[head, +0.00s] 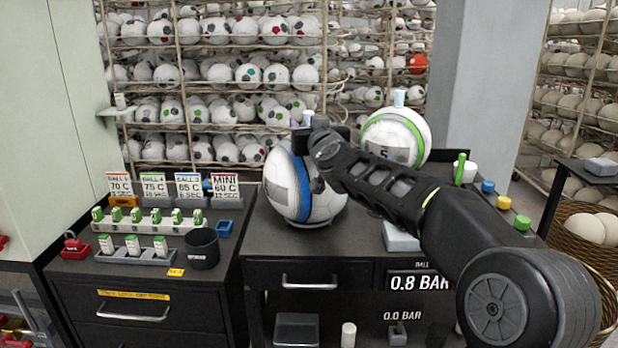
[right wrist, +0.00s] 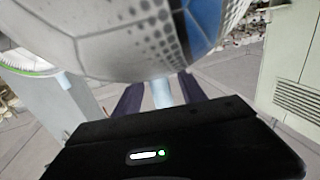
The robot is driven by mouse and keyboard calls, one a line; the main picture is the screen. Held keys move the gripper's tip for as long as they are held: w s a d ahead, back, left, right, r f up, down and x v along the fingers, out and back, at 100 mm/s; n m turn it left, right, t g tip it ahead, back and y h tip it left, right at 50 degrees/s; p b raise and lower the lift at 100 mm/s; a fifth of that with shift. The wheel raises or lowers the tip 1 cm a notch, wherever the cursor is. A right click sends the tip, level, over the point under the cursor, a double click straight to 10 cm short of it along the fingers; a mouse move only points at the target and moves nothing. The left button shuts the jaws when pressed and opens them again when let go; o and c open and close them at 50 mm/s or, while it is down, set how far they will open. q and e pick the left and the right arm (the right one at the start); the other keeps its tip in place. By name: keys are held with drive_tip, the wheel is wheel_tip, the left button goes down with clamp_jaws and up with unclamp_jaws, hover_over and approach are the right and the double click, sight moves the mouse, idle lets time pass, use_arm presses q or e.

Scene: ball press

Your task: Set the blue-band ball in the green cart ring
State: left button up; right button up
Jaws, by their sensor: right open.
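The blue-band ball (head: 322,196), white with grey patches, sits in a low cradle on the dark bench in the head view. It also fills the top of the right wrist view (right wrist: 110,38). A pale blue stem (right wrist: 162,92) stands on its top and also shows in the head view (head: 307,117). My right gripper (head: 305,140) is at the top of this ball. Its two fingers (right wrist: 160,96) are open, one on each side of the stem; I cannot tell whether they touch it. No green cart ring is recognisable, and my left gripper is not in view.
A green-band ball (head: 397,140) with a similar stem stands just behind my right arm. A dark cup (head: 202,248), labelled cards and small green-topped items crowd the left bench. Coloured knobs (head: 505,203) line the right side. Ball racks fill the back.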

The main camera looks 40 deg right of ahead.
clamp_jaws()
idle(0.4)
idle(0.9)
drive_tip(key=shift+r, duration=0.1)
